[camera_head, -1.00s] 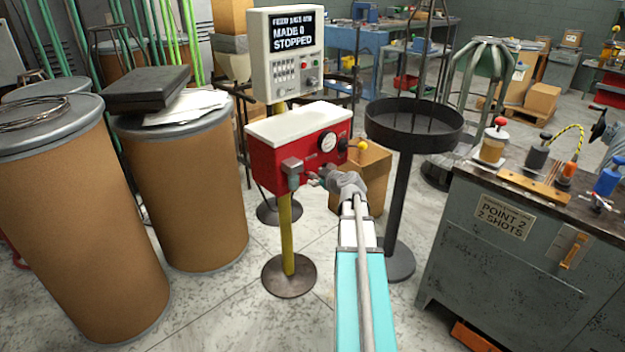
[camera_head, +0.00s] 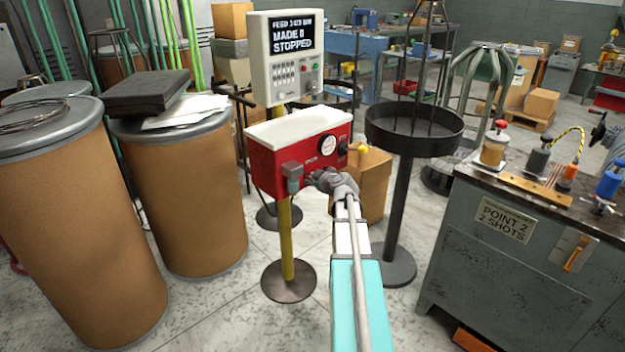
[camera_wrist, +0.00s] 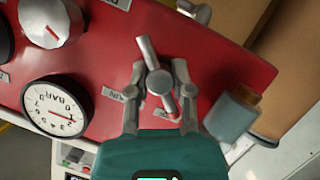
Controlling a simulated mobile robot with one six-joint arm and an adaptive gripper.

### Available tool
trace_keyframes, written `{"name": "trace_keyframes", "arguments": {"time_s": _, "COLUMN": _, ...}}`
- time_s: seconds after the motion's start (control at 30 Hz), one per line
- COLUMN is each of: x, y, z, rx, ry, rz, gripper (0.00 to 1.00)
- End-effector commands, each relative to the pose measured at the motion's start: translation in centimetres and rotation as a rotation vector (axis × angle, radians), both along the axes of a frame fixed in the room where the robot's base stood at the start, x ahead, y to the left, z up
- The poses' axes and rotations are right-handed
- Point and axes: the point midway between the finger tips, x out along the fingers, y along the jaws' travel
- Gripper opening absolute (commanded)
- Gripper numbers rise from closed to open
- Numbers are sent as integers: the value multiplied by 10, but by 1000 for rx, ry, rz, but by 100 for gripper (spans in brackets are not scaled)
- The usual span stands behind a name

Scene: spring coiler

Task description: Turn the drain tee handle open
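The tee handle (camera_wrist: 148,52) is a grey metal bar on a round hub, on the red panel (camera_wrist: 100,55) of the box. In the wrist view it stands slightly tilted from upright. My gripper (camera_wrist: 159,70) is open, with one finger on each side of the handle. The left finger is very close to the bar; I cannot tell if it touches. A label beside the handle is partly hidden by the left finger. In the head view my gripper (camera_head: 316,179) is at the front of the red box (camera_head: 268,165), and the handle is hidden there.
A pressure gauge (camera_wrist: 56,108) and a grey knob (camera_wrist: 50,18) sit left of the handle. A grey cylinder with a brass end (camera_wrist: 234,114) is close to the right finger. Brown drums (camera_head: 195,195), a black round tray stand (camera_head: 415,140) and a workbench (camera_head: 520,260) surround the box.

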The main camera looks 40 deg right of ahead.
Motion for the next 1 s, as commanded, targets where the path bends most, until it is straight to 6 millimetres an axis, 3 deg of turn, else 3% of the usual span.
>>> {"name": "trace_keyframes", "arguments": {"time_s": 0.1, "x": 0, "y": 0, "z": 0, "rx": 0, "ry": 0, "rz": 0, "gripper": 0}}
{"name": "trace_keyframes", "arguments": {"time_s": 0.57, "x": 0, "y": -1, "z": 0, "rx": 49, "ry": 3, "rz": -1, "gripper": 0}}
{"name": "trace_keyframes", "arguments": {"time_s": 1.0, "x": 1, "y": -3, "z": 0, "rx": 338, "ry": 27, "rz": 0, "gripper": 0}}
